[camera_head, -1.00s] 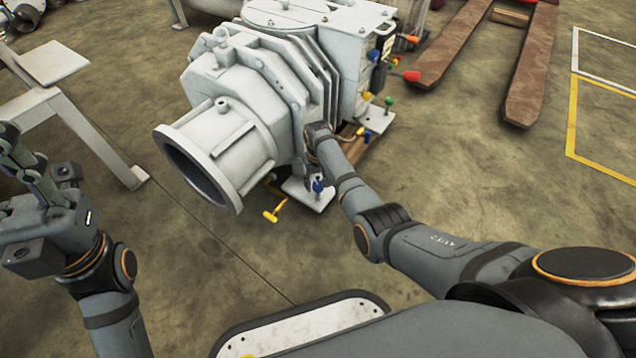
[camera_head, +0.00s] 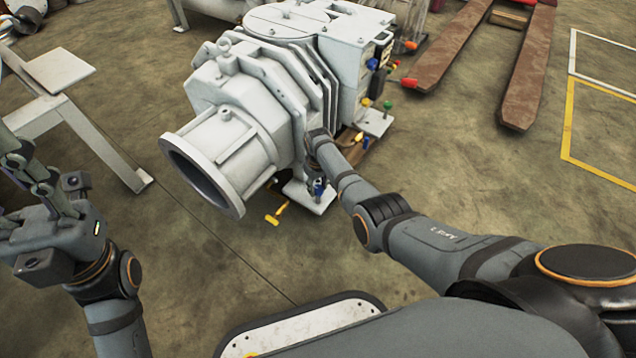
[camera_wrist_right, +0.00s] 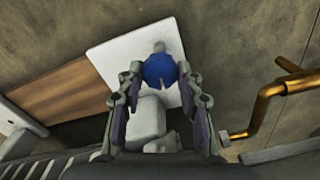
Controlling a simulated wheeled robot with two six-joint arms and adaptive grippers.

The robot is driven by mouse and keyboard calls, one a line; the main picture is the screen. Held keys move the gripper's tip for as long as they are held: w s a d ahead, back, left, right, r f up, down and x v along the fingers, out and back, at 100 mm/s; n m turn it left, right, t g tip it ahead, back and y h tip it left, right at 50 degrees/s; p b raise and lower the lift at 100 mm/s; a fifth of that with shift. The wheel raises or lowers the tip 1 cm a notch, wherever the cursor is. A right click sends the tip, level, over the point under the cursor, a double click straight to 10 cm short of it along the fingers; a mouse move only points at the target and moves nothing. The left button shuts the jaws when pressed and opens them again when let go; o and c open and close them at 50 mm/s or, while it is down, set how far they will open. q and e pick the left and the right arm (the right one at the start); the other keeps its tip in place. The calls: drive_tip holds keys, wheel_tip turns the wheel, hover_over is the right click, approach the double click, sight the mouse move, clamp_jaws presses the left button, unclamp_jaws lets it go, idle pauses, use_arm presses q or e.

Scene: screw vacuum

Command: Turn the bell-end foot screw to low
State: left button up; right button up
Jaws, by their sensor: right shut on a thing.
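The grey-white screw vacuum pump (camera_head: 270,105) stands on the floor with its wide round bell end facing the lower left. Under that end is a light foot plate (camera_head: 318,205) with the blue-headed foot screw (camera_head: 318,188) standing on it. In the right wrist view the blue head (camera_wrist_right: 159,70) sits above the plate (camera_wrist_right: 120,48). My right gripper (camera_wrist_right: 160,80) is shut on the blue head, with a finger on each side. In the head view this gripper (camera_head: 316,178) is mostly hidden by my own wrist. My left gripper (camera_head: 22,175) is at the far left, away from the pump; its finger opening is unclear.
A yellow T-handle (camera_head: 277,215) sticks out low beside the foot; it shows close to my right gripper in the wrist view (camera_wrist_right: 280,95). A green knob (camera_head: 388,105) stands on another foot. A grey bench (camera_head: 70,110) is at left, brown forks (camera_head: 525,90) at upper right.

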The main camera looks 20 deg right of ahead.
sight(318, 188)
drive_tip(key=n+p, duration=0.1)
drive_tip(key=n, duration=0.2)
drive_tip(key=shift+r, duration=0.1)
drive_tip(key=n, duration=0.2)
drive_tip(key=shift+n+p, duration=0.35)
drive_tip(key=shift+n, duration=0.05)
drive_tip(key=n, duration=0.3)
drive_tip(key=shift+n+p, duration=0.35)
drive_tip(key=shift+n, duration=1.75)
drive_tip(key=o, duration=1.2)
drive_tip(key=shift+c, duration=0.2)
wheel_tip(318, 188, up, 12)
